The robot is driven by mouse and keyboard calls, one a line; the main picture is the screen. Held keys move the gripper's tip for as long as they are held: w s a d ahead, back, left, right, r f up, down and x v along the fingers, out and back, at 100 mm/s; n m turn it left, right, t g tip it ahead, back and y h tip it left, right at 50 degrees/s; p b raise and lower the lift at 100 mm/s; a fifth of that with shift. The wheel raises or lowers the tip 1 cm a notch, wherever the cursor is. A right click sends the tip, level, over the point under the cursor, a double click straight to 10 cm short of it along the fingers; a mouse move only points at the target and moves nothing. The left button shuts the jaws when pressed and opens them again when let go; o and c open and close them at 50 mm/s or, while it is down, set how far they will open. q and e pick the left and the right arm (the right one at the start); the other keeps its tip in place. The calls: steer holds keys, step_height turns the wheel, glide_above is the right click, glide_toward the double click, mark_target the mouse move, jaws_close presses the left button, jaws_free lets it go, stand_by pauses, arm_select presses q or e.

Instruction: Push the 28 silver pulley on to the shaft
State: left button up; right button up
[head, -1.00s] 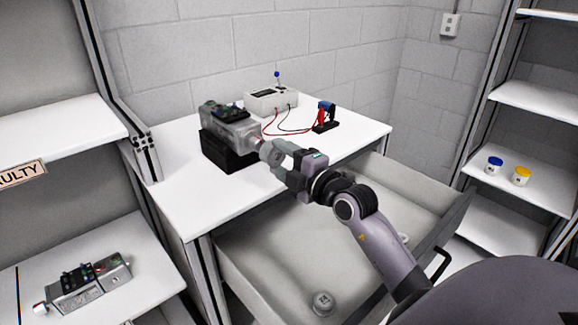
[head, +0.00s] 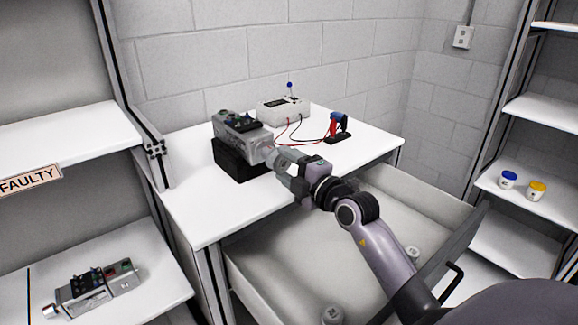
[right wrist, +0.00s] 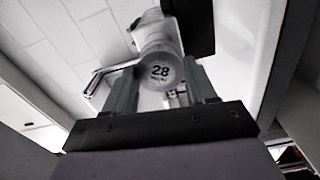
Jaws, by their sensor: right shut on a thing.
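A grey servo (head: 240,136) with a dark circuit board on top rests on a black block (head: 236,163) on the white table. The silver pulley marked 28 (right wrist: 160,73) is between the fingers of my right gripper (right wrist: 163,88), its face toward the wrist. In the head view my right gripper (head: 280,160) is at the servo's shaft end. The pulley sits in line with the servo body behind it. Whether it is around the shaft or only against its end is hidden. My left gripper is out of view.
A white power box (head: 283,109) with red and black leads and a red-blue tool on a black stand (head: 338,128) are at the table's back. An open drawer (head: 300,270) holds small cylinders. A shelf labelled FAULTY (head: 30,180) is left; another servo (head: 95,288) lies below. Two jars (head: 508,179) stand right.

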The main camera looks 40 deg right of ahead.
steer(key=shift+w, duration=0.3)
steer(key=o, duration=1.3)
steer(key=shift+c, duration=0.5)
steer(key=shift+s, duration=0.25)
steer(key=shift+s+d+p, duration=0.1)
steer(key=shift+s+p, duration=0.55)
steer(key=shift+s, duration=0.55)
steer(key=shift+s, duration=0.1)
